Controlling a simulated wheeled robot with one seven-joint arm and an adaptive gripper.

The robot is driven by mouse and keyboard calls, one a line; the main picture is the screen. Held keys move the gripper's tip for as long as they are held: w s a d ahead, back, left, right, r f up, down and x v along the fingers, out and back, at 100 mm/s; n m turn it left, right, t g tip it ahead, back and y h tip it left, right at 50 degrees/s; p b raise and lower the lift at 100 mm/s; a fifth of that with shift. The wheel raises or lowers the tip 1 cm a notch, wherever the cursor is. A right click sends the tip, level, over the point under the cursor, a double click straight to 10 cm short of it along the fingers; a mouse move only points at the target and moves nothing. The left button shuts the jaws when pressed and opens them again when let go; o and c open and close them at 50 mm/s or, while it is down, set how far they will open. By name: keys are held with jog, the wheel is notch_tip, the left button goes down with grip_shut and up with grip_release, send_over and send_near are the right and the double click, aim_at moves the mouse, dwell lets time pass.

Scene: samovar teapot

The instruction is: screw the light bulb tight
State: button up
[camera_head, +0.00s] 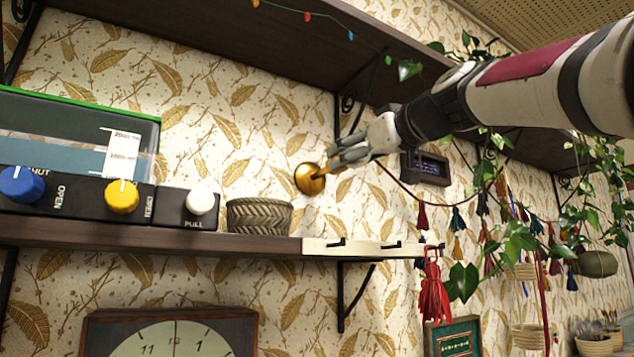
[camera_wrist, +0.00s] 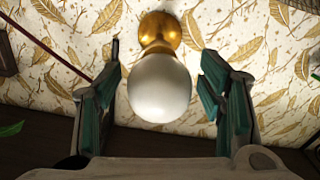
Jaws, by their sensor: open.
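The light bulb (camera_wrist: 159,88) is a white globe in the wrist view, set in a round brass wall fixture (camera_wrist: 160,32). My gripper (camera_wrist: 160,100) is open, with one finger on each side of the bulb and a visible gap on both sides. In the head view the brass fixture (camera_head: 309,179) is on the patterned wall, and my gripper (camera_head: 340,160) reaches in to it from the right. The bulb is hidden there behind my fingers. I cannot tell from these frames how far the bulb is screwed in.
A dark upper shelf (camera_head: 235,30) runs above the fixture. A lower shelf (camera_head: 150,237) holds a woven basket (camera_head: 259,216) and a control box with knobs (camera_head: 90,195). A small dark display (camera_head: 427,168), hanging tassels and plants are to the right.

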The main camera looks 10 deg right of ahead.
jog(key=c, duration=1.2)
